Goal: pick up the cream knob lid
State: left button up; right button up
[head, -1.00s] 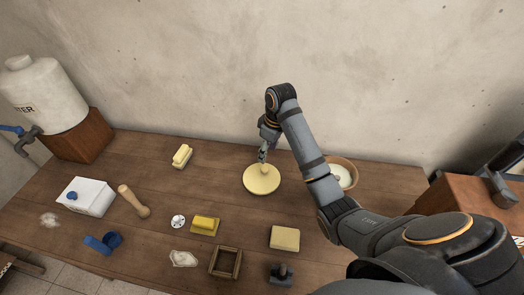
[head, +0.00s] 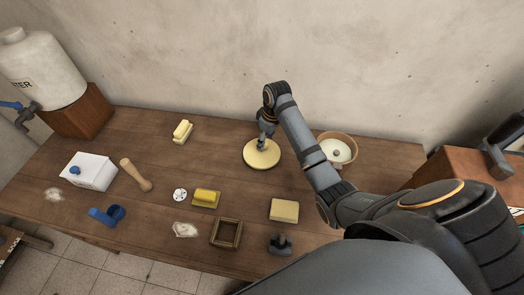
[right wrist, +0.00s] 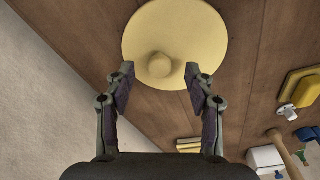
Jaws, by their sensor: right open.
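The cream knob lid (head: 261,156) is a round, pale yellow disc lying flat on the wooden table near the back. It also shows in the right wrist view (right wrist: 195,35), with its round knob (right wrist: 159,65) in the middle. My right gripper (right wrist: 161,78) is open, with one finger on each side of the knob and a gap to both. In the head view my right gripper (head: 263,143) is over the lid and partly hides the knob. I cannot tell if the fingertips touch the lid. My left gripper is not in view.
A bowl (head: 338,148) with pale contents stands right of the lid behind my right arm. A sponge-like block (head: 284,210), a wooden frame (head: 226,233) and a yellow butter block (head: 207,197) lie nearer. Bare table surrounds the lid.

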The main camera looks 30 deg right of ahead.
jog(key=shift+w+a+f, duration=0.1)
jog(key=shift+w+f, duration=0.15)
jog(key=shift+f, duration=0.55)
jog(key=c, duration=0.7)
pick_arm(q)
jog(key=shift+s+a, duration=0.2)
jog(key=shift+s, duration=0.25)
pick_arm(e)
grip_shut()
